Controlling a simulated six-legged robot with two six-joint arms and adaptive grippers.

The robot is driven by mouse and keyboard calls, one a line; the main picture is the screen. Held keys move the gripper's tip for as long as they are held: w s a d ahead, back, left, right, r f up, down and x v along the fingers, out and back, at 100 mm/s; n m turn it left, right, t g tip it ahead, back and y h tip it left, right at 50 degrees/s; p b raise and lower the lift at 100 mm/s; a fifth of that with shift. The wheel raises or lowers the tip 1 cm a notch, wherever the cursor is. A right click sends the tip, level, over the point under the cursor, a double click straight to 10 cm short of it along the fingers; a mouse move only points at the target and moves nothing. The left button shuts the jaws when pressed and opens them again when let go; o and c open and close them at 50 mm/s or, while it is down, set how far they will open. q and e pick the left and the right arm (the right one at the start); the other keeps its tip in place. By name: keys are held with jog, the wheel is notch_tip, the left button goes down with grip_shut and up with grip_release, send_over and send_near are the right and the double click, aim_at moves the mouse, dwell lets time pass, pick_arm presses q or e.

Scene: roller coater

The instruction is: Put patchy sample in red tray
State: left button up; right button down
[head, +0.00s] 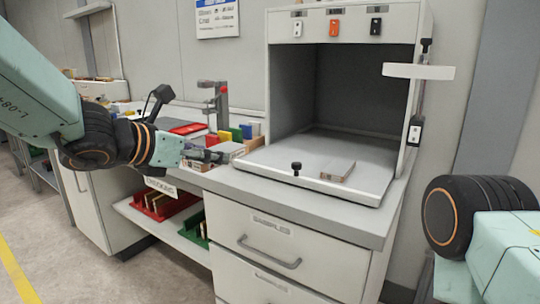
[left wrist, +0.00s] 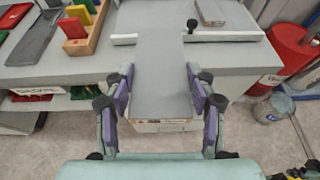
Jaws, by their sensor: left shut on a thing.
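My left gripper (head: 205,155) is in front of the bench, left of the white booth. In the left wrist view its fingers (left wrist: 159,85) are shut on a flat grey panel (left wrist: 160,60) with a labelled near end. I cannot make out patches on its face. A red tray (head: 165,207) with upright panels in it stands on the low shelf under the bench; part of it shows in the left wrist view (left wrist: 30,98). Another panel (head: 336,171) lies flat on the booth floor, also seen in the left wrist view (left wrist: 209,12). My right gripper is out of view.
A green tray (head: 194,228) stands beside the red one on the low shelf. A wooden rack with coloured blocks (head: 245,132) is on the bench. Drawers (head: 270,238) are below the booth. A red bin (left wrist: 289,50) stands on the floor at right.

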pick_arm(q)
jog(key=shift+s+a, duration=0.1)
jog(key=shift+a, duration=0.05)
jog(key=shift+s+f+m+h, duration=0.1)
jog(key=shift+s+m+h, duration=0.1)
jog(key=shift+m+h, duration=0.1)
jog(key=s+a+f+m+g+h, duration=0.1)
jog(key=s+a+f, duration=0.1)
jog(key=s+f, duration=0.7)
jog(key=s+a+f+m+g+h, duration=0.1)
jog(key=s+a+f+m+g, duration=0.1)
jog(key=s+f, duration=0.6)
jog(key=shift+s+a+f+g+h, duration=0.35)
jog(key=shift+a+f, duration=0.25)
jog(key=shift+f, duration=2.7)
jog(key=shift+d, duration=0.2)
